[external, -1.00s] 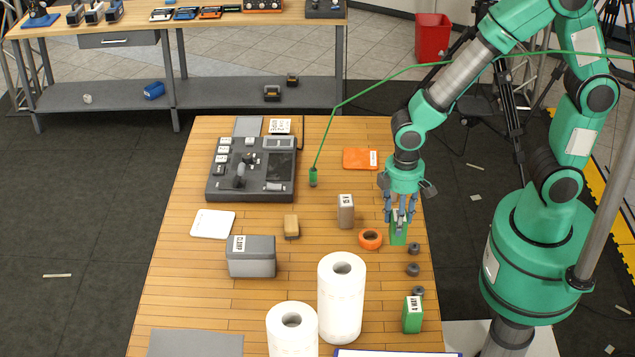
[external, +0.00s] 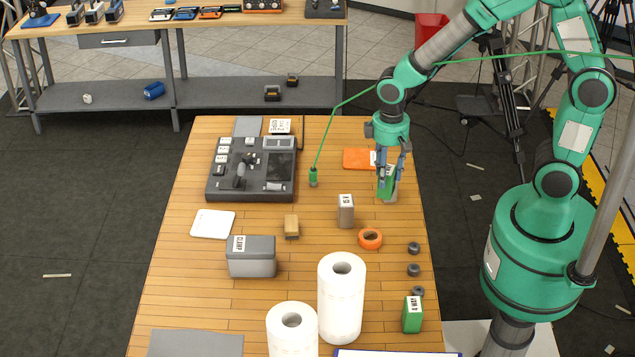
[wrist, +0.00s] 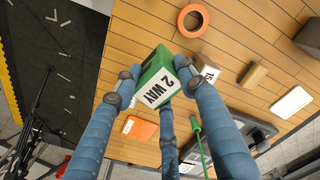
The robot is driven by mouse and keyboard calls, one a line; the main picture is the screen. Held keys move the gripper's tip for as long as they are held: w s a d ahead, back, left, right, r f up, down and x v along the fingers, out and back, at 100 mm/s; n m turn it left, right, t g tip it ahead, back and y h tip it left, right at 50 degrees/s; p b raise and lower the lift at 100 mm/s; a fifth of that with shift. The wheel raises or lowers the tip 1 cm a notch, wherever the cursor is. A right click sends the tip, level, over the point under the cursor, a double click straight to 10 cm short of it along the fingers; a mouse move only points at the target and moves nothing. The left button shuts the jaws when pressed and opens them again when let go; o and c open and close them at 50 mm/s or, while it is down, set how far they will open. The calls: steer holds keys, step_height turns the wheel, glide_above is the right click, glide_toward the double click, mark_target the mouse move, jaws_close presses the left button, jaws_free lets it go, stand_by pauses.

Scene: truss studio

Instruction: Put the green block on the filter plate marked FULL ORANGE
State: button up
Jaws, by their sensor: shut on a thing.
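My gripper (external: 393,160) is shut on a green block (external: 384,184). In the wrist view the green block (wrist: 150,62) has a white label reading 2 WAY, and my blue fingers (wrist: 158,78) press on its sides. The orange filter plate (external: 356,158) lies flat near the table's far right, partly behind my gripper and the block. Its white label is too small to read. The orange plate (wrist: 140,129) also shows in the wrist view, apart from the block. A second green block (external: 412,314) with a white label stands at the front right.
A grey-brown labelled block (external: 346,212) and an orange tape ring (external: 370,239) stand nearer the front. A grey console (external: 251,168) is at the left. White rolls (external: 341,300) stand in front.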

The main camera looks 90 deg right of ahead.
steer(key=s+d+m+p, duration=0.1)
steer(key=s+d+m, duration=0.2)
steer(key=d, duration=0.8)
steer(key=s+d+m+p, duration=0.15)
steer(key=s+d, duration=0.25)
steer(key=d, duration=0.7)
steer(key=shift+m, duration=0.25)
steer(key=f, duration=0.5)
steer(key=shift+w+a+f, duration=0.15)
steer(key=shift+w+a, duration=0.1)
steer(key=shift+w, duration=0.1)
steer(key=w+d+f, duration=0.1)
steer(key=w+d, duration=0.9)
steer(key=w, duration=0.1)
steer(key=shift+f, duration=0.2)
steer(key=shift+w+d, duration=0.1)
steer(key=shift+w, duration=0.05)
steer(key=shift+w+d+f, duration=0.15)
steer(key=shift+f, duration=0.75)
steer(key=shift+w+d+f, duration=0.1)
steer(key=shift+f, duration=0.8)
